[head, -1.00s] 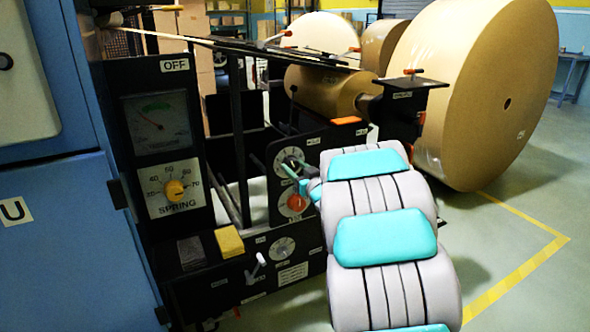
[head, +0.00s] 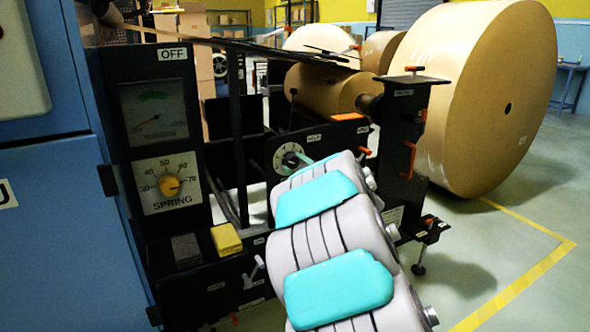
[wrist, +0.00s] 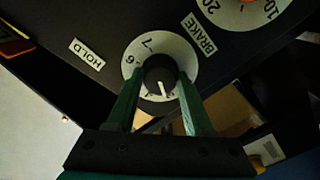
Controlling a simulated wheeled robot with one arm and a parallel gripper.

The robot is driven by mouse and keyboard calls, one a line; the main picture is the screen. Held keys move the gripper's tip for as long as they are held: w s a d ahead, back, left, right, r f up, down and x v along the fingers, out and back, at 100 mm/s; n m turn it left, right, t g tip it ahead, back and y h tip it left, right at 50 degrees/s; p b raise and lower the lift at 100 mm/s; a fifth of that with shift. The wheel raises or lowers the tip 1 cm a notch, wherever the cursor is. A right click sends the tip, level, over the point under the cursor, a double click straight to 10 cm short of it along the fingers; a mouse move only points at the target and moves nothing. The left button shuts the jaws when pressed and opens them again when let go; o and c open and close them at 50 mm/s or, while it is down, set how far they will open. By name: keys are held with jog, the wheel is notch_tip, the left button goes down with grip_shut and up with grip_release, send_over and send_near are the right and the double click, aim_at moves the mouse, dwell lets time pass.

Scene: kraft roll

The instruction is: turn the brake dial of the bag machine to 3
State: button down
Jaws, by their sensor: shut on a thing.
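The brake dial is a white disc with a black knob and shows in the wrist view (wrist: 133,74), where 6 and 7 are readable. A BRAKE label (wrist: 203,33) lies beside it. My gripper (wrist: 160,76) is shut on the knob, with a green finger on each side. The knob's white pointer line points toward the bottom of the wrist view, well past the 6; the number there is unreadable. In the head view the dial (head: 282,158) is on the black panel, partly covered by my gripper and arm.
A second dial with 10 and 20 (wrist: 238,14) is near the knob in the wrist view. A HOLD label (wrist: 87,51) is on the other side. The SPRING dial (head: 153,188), a gauge (head: 155,112) and a yellow block (head: 226,240) are left. A large kraft roll (head: 485,100) stands right.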

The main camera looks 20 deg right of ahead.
jog(key=shift+n, duration=0.4)
jog(key=shift+c, duration=1.4)
grip_release()
jog(key=s, duration=0.7)
jog(key=shift+s, duration=0.4)
jog(key=shift+d, duration=0.1)
